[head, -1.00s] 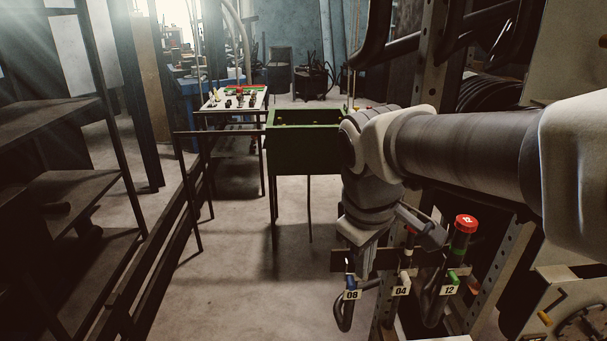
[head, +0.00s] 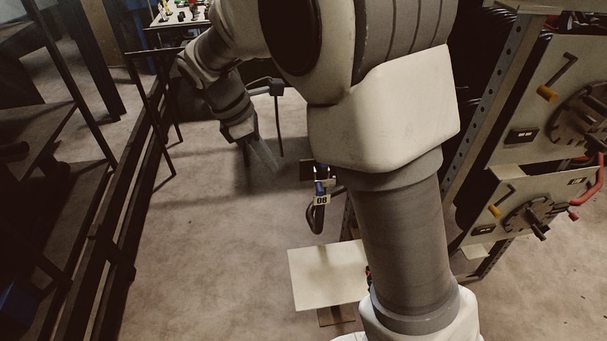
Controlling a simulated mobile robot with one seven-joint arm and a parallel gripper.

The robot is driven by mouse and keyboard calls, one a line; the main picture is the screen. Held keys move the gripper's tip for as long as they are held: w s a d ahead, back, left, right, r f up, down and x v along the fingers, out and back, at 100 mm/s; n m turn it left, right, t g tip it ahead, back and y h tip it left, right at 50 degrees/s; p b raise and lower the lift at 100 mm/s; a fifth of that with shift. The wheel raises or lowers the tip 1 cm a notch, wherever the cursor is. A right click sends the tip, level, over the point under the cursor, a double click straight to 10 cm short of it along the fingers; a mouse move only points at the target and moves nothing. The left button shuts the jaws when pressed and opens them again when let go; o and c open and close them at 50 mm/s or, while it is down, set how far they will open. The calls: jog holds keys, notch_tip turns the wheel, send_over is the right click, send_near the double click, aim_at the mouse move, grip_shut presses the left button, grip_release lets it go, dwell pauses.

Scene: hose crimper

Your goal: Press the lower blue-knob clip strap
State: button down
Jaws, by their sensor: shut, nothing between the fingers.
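The clip labelled 08 (head: 320,201) hangs at the middle of the head view, with a small blue part (head: 319,187) just above its label and a dark hose loop below. I cannot make out its strap clearly. My gripper (head: 273,166) is to the left of this clip and apart from it in the picture. It is shut and empty, with its fingers pointing down and to the right. My arm's large links cover the area right of the clip, so the neighbouring clips are hidden.
A pale flat board (head: 318,281) lies below the clip. Dark shelving (head: 50,150) and a rail line the left. Open floor (head: 215,260) lies between.

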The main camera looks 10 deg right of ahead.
dwell(0.3)
jog(key=d+f, duration=0.7)
jog(key=f, duration=0.2)
jog(key=shift+d+f, duration=0.15)
jog(key=shift+d, duration=0.25)
jog(key=shift+s, duration=0.1)
dwell(0.3)
